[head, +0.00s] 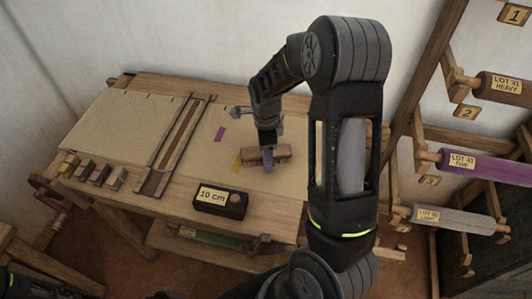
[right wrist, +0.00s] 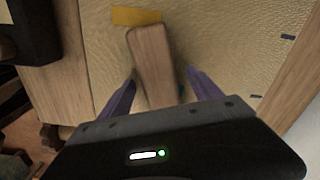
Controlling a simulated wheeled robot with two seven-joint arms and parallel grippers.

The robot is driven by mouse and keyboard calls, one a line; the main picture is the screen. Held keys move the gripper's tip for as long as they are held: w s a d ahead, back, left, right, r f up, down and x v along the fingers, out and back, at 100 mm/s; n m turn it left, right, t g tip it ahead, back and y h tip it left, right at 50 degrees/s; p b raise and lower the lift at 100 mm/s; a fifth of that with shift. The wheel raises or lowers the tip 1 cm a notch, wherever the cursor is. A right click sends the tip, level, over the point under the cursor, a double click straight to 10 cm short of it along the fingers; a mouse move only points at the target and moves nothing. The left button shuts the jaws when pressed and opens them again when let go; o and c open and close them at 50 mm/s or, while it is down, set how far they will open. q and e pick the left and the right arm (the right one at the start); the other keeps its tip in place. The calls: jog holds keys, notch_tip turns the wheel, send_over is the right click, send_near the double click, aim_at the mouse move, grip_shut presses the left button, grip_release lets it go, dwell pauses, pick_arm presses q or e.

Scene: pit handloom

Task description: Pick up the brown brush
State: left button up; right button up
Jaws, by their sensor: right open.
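The brown brush (head: 280,152) lies on the pale cloth on the right part of the loom table. In the right wrist view the brush (right wrist: 153,62) shows its smooth wooden top, and its near end lies between the fingers. My right gripper (head: 267,165) is at the brush from above. In the right wrist view its two purple fingers (right wrist: 162,90) stand apart, one on each side of the brush, with a visible gap on each side. My left gripper is not in view.
A dark box marked 10 cm (head: 221,202) stands at the table's front edge. Several small blocks (head: 100,174) sit at the left. A yellow patch (right wrist: 137,16) lies by the brush and a purple patch (head: 220,134) behind. A rack with labelled rolls (head: 486,163) stands right.

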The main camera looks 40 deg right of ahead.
jog(key=shift+c, duration=0.4)
jog(key=c, duration=1.5)
jog(key=shift+o, duration=0.2)
jog(key=shift+r, duration=0.1)
notch_tip(320, 180, up, 10)
jog(key=shift+f+b, duration=0.1)
jog(key=shift+b, duration=0.55)
